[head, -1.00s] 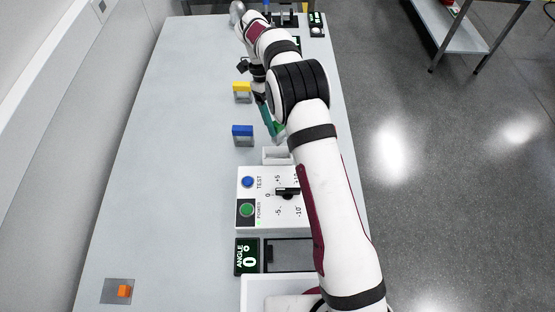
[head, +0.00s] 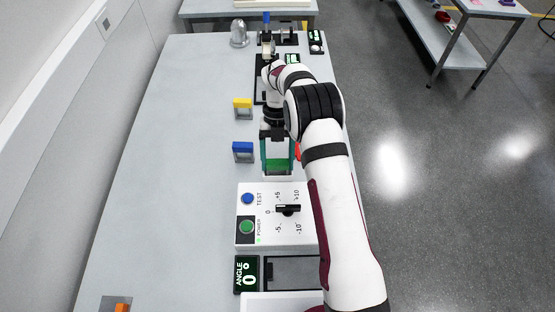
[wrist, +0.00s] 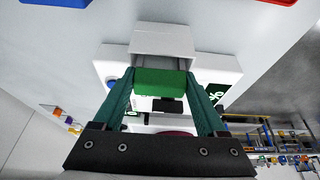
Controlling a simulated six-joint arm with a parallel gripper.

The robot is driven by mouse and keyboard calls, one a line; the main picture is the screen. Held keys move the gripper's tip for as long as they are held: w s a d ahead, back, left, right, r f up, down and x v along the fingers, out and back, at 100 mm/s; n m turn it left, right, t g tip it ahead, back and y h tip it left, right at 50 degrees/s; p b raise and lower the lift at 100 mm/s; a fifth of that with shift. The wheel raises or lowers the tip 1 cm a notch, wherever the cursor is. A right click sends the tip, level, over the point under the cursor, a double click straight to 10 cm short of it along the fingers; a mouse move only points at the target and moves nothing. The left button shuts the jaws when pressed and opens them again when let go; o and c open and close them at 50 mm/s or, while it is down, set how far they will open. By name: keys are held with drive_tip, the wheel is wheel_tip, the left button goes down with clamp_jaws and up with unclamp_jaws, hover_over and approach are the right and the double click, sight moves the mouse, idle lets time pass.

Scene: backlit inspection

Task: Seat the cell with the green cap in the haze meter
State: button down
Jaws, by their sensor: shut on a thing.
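My gripper (head: 277,163) is shut on the green cap (head: 278,164), which sits between its two teal fingers. The green cap also shows between the fingers in the wrist view (wrist: 160,82). A small open-topped white box (wrist: 163,38) lies just beyond the fingertips in the wrist view. The body of the cell below the cap is mostly hidden, so I cannot tell whether it is inside the box or above it. I cannot tell for sure which unit is the haze meter.
A blue-capped cell (head: 242,148) and a yellow-capped cell (head: 242,104) stand left of my gripper. A white control panel (head: 262,228) with buttons and a dial is nearer, with an angle display (head: 246,274) before it. An orange block (head: 121,307) is at lower left.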

drive_tip(key=shift+f, duration=0.1)
unclamp_jaws()
drive_tip(key=v, duration=1.1)
drive_tip(key=s+d+r+n+t, duration=0.1)
drive_tip(key=s+d+r+n, duration=0.15)
drive_tip(key=r+n, duration=0.3)
drive_tip(key=s+d+r+n, duration=0.1)
drive_tip(key=s+r+n, duration=0.35)
drive_tip(key=r, duration=0.25)
drive_tip(key=s+d+r+n+t+y, duration=0.1)
drive_tip(key=s+d+r+n+t, duration=0.1)
drive_tip(key=s+n, duration=1.45)
drive_tip(key=s+f+n+t, duration=0.1)
drive_tip(key=s+f+n, duration=0.3)
drive_tip(key=s, duration=0.7)
drive_tip(key=shift+f+y, duration=0.4)
drive_tip(key=shift+f, duration=0.4)
drive_tip(key=shift+w, duration=0.1)
